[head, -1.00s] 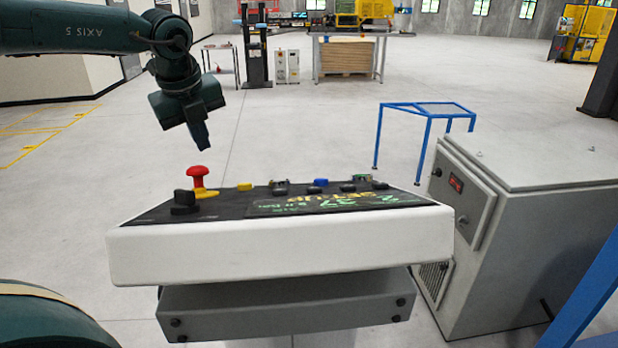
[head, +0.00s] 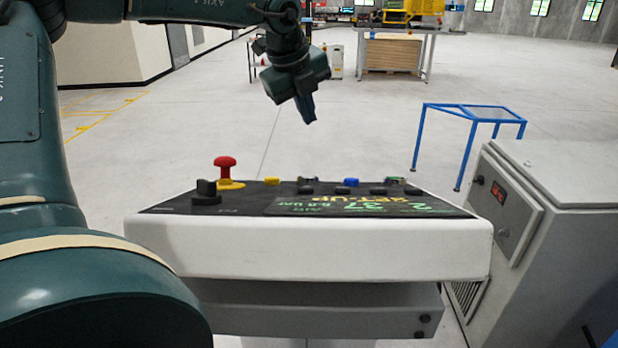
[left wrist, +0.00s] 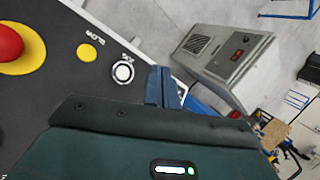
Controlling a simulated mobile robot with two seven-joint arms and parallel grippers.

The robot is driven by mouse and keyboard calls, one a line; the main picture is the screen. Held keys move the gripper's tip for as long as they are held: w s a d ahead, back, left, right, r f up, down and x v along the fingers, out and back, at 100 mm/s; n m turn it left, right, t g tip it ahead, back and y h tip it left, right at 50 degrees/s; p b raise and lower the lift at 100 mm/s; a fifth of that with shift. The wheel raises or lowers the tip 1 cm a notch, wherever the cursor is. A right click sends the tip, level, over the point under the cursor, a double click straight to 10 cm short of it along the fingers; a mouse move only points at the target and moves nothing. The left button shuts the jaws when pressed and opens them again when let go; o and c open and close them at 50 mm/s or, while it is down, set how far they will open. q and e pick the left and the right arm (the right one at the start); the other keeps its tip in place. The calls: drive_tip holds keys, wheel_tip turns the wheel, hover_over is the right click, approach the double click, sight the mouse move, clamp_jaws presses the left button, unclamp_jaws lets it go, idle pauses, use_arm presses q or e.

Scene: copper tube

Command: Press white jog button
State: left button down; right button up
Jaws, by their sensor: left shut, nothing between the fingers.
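The control panel (head: 300,245) has a white front and a dark, tilted top with a row of buttons. In the left wrist view, a white round button (left wrist: 123,72) with a pale ring sits beside a yellow button (left wrist: 87,52); its printed label is hard to read. In the head view the buttons are seen nearly edge-on, and the white button's face cannot be made out. My left gripper (head: 309,119) is shut and empty, pointing down above and behind the button row. In the left wrist view, its fingers (left wrist: 162,74) appear just right of the white button, apart from it.
A red mushroom button (head: 225,163) and a black knob (head: 206,190) stand up at the panel's left. A blue button (head: 347,182) is farther right. A grey cabinet (head: 560,240) stands close on the right, and a blue frame table (head: 480,114) behind.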

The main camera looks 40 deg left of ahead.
use_arm(q)
drive_tip(key=f+b, duration=0.1)
drive_tip(key=f, duration=0.1)
drive_tip(key=s+d+f+b, duration=0.1)
drive_tip(key=f+b, duration=0.1)
drive_tip(key=s+f+b, duration=0.1)
drive_tip(key=f+b, duration=0.1)
drive_tip(key=shift+d+f, duration=0.25)
drive_tip(key=shift+d, duration=0.1)
drive_tip(key=shift+s+d+f+b, duration=0.2)
drive_tip(key=shift+f+b, duration=0.35)
drive_tip(key=shift+b, duration=0.45)
drive_tip(key=shift+s+d+f+b, duration=0.1)
drive_tip(key=shift+f+b, duration=0.1)
drive_tip(key=shift+b, duration=0.1)
use_arm(e)
drive_tip(key=shift+w+a+f+t+y, duration=0.25)
drive_tip(key=shift+a+f+y, duration=0.1)
drive_tip(key=shift+a+f, duration=0.3)
drive_tip(key=shift+w+a+f+t+y, duration=0.15)
drive_tip(key=shift+a+f+t+y, duration=0.15)
drive_tip(key=shift+a+f, duration=0.25)
drive_tip(key=shift+d+f, duration=0.1)
drive_tip(key=shift+f, duration=0.05)
use_arm(q)
drive_tip(key=shift+s+d+f+b, duration=0.15)
drive_tip(key=shift+f+b, duration=0.25)
drive_tip(key=shift+b, duration=0.3)
use_arm(e)
drive_tip(key=shift+f, duration=0.65)
